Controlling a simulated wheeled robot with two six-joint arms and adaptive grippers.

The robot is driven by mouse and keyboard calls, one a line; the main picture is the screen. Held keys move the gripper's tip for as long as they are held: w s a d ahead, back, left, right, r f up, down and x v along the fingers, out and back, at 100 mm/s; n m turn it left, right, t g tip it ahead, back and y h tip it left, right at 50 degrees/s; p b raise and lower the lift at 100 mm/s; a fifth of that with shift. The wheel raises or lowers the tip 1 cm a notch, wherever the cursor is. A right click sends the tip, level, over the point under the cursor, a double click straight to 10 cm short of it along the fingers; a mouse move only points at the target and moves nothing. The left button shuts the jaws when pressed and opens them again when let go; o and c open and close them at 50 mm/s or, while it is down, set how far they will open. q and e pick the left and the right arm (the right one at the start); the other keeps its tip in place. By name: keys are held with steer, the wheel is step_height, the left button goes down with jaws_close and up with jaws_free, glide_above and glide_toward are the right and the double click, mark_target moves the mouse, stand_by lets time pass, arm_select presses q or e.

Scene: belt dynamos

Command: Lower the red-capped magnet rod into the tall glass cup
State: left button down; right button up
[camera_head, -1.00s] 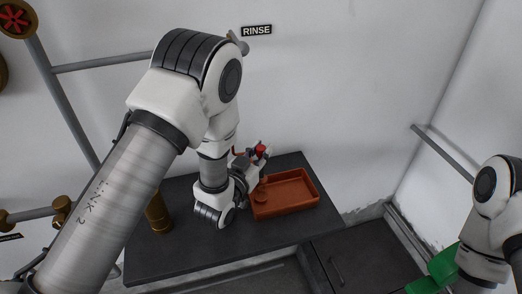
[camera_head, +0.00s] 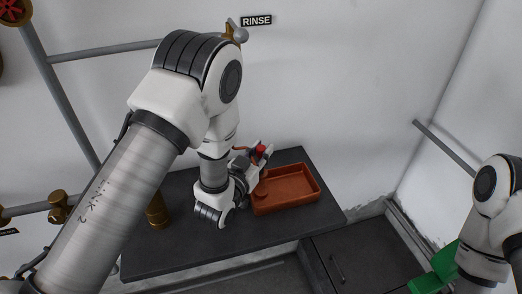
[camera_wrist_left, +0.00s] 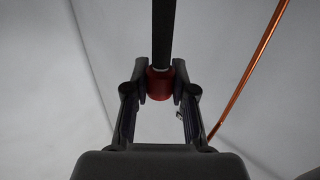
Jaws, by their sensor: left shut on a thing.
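The red cap of the magnet rod (camera_head: 260,150) shows small between the fingers of my left gripper (camera_head: 263,156), above the back left of the orange-brown tray. In the left wrist view my left gripper (camera_wrist_left: 160,88) is shut on the red cap (camera_wrist_left: 160,84), one finger on each side. The dark rod (camera_wrist_left: 162,30) runs from the cap toward the top of that view. I cannot make out the tall glass cup in either view; my left wrist and gripper cover part of the table and the tray's left end. My right gripper is out of view.
The tray (camera_head: 290,205) lies on a dark table (camera_head: 290,230) against the wall. A brass cylinder (camera_head: 157,213) stands left of my left wrist. A thin copper-coloured bar (camera_wrist_left: 250,65) crosses the wrist view's right side. The table's front right is clear.

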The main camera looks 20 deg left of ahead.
arm_select(q)
steer(key=shift+f+b, duration=1.5)
steer(key=shift+f, duration=0.35)
steer(key=c, duration=0.9)
jaws_free()
steer(key=shift+s, duration=0.15)
steer(key=s, duration=0.2)
steer(key=s+a, duration=0.1)
steer(key=s, duration=0.4)
steer(key=shift+a, duration=0.15)
